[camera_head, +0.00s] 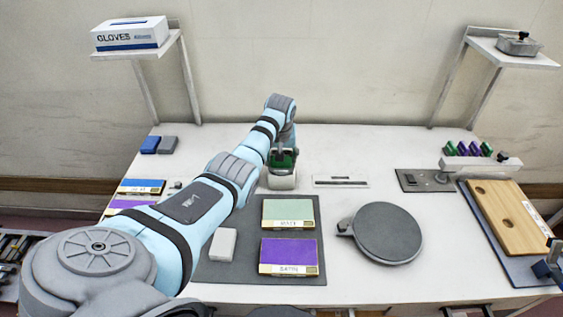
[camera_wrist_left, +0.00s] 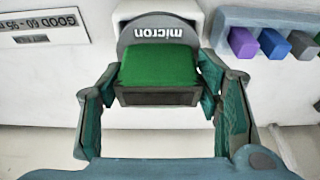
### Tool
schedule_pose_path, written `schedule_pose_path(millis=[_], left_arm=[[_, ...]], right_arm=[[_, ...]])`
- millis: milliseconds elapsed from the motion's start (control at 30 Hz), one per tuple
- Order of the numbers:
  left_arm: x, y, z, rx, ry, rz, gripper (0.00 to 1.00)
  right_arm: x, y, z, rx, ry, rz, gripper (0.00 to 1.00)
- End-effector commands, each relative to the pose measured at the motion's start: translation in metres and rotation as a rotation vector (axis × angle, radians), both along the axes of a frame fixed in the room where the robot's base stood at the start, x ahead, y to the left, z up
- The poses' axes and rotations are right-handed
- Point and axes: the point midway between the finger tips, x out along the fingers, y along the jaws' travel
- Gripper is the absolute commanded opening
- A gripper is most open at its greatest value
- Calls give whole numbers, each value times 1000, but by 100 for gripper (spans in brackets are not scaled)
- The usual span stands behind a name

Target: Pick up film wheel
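The film wheel (camera_wrist_left: 158,42) is a grey disc lettered "micron" with a green block (camera_wrist_left: 160,68) on its near side. It stands in a white holder (camera_head: 282,181) at the back middle of the table. In the head view the wheel is mostly hidden by my left gripper (camera_head: 284,154). In the wrist view my left gripper (camera_wrist_left: 162,92) has its fingers apart, one on each side of the green block. Narrow gaps seem to show beside the block, so I see no clear grip. My right gripper is not in view.
A label strip (camera_head: 340,181) lies right of the holder. A dark mat (camera_head: 228,268) carries a green and a purple box. A round grey plate (camera_head: 388,233) lies right of it. A rack (camera_head: 480,165) with coloured blocks and a wooden board (camera_head: 506,217) are at right.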

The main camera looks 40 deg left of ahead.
Motion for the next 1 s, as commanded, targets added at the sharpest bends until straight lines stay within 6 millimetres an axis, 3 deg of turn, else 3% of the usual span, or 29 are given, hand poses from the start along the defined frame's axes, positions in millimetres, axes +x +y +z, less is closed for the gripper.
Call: schedule_pose_path(millis=[33, 167, 433, 567, 767, 1000], left_arm=[[0, 0, 0, 1, 1, 0, 45], [0, 0, 0, 0, 1, 0, 24], [0, -1, 2, 0, 1, -1, 23], [1, 0, 13, 1, -1, 0, 23], [1, 1, 57, 2, -5, 0, 23], [1, 0, 139, 2, -6, 1, 23]], right_arm=[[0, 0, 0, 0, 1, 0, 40], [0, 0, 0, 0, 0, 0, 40], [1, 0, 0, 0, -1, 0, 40], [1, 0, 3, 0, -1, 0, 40], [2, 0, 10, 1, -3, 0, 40], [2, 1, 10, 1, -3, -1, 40]])
